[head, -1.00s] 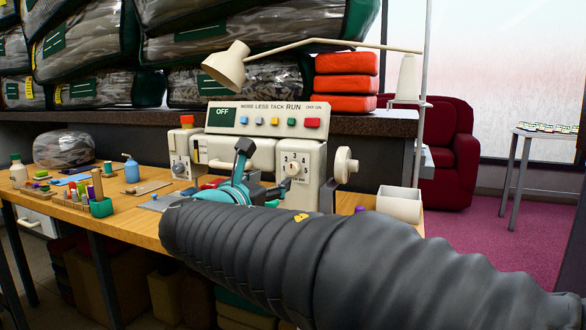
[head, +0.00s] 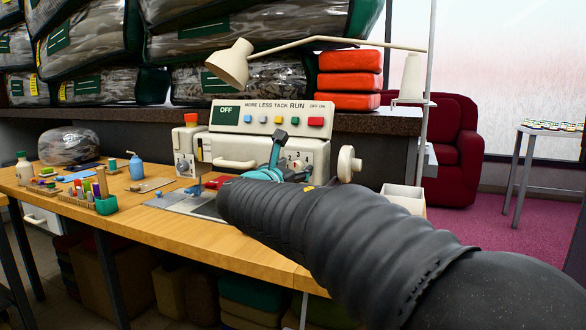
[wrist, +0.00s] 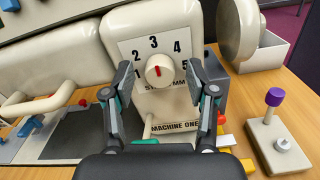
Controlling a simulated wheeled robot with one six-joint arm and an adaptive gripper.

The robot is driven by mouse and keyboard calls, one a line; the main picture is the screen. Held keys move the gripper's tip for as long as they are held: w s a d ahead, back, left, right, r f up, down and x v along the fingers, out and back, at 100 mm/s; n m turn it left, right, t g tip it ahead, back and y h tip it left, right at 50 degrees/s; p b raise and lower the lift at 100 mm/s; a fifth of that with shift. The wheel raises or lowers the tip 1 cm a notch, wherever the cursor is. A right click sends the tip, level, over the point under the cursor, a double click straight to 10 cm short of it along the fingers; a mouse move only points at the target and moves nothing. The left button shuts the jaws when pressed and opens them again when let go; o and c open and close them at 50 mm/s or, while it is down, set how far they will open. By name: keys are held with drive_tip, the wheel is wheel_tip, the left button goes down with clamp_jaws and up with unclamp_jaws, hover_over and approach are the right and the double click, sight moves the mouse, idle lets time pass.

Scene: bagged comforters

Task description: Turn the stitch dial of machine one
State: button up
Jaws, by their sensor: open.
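The cream sewing machine (head: 270,150) stands on the wooden table. My gripper (wrist: 167,85) is open, with one finger on each side of the dial plate, apart from the knob. In the head view, my gripper (head: 283,152) is in front of the machine's right end and my arm hides part of the plate.
A handwheel (head: 349,164) sticks out at the machine's right, near a white open bin (head: 403,198). A small box with a purple-topped lever (wrist: 275,130) stands right of the machine. Thread spools (head: 100,195) and a blue bottle (head: 136,168) stand on the table's left.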

clamp_jaws()
drive_tip(key=shift+f+m+b, duration=0.15)
drive_tip(key=shift+m+b, duration=0.15)
drive_tip(key=shift+b, duration=0.25)
drive_tip(key=m+b, duration=0.8)
drive_tip(key=shift+b, duration=0.4)
drive_tip(key=shift+m+b, duration=0.4)
drive_tip(key=shift+m, duration=0.2)
drive_tip(key=shift+r, duration=0.25)
